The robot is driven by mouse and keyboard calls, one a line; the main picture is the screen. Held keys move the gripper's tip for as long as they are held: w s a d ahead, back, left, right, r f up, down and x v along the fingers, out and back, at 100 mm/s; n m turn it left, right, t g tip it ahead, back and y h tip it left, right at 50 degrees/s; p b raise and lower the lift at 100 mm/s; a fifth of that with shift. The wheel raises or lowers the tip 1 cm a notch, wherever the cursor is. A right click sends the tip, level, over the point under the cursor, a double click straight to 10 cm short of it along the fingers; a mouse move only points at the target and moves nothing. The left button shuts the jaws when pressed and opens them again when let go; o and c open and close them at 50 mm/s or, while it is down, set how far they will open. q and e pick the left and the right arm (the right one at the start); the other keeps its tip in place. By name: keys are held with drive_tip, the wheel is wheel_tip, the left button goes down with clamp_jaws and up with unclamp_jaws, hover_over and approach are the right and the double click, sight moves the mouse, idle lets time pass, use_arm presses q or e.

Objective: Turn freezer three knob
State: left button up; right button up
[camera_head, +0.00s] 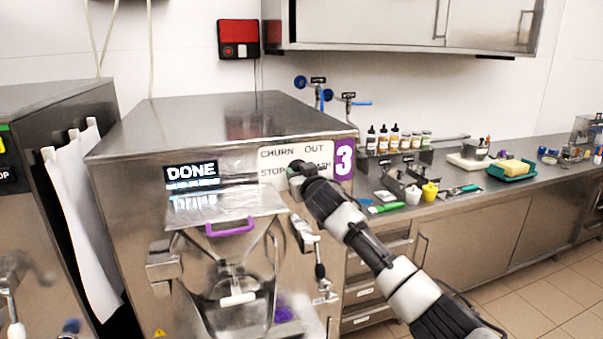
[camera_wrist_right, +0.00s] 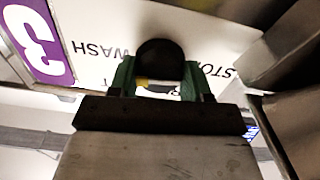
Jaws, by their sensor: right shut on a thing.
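Freezer three (camera_head: 220,125) is a steel machine with a purple "3" label (camera_head: 344,158) and a lit "DONE" display (camera_head: 191,172). Its white dial plate (camera_head: 283,156) reads CHURN, OUT, STOP and WASH. The black round knob (camera_wrist_right: 160,60) sits on this plate in the right wrist view. My right gripper (camera_head: 297,172) is at the plate, and its green fingers (camera_wrist_right: 158,78) are shut on the knob from both sides. A small yellow mark shows between the fingers. The knob's pointing direction is hard to tell. My left gripper is not in view.
The freezer's front has a purple-handled hopper lid (camera_head: 230,226) and a dispensing lever (camera_head: 319,258) below the plate. Another machine (camera_head: 45,110) stands at left. A counter (camera_head: 480,195) with bottles, cups and a green tray (camera_head: 512,170) runs along the right. Tiled floor is clear at lower right.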

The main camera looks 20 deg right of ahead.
drive_tip(key=shift+r+n+p, duration=0.15)
drive_tip(key=shift+n+p, duration=5.25)
drive_tip(key=shift+n, duration=11.9)
drive_tip(key=o, duration=0.9)
drive_tip(key=shift+w, duration=0.1)
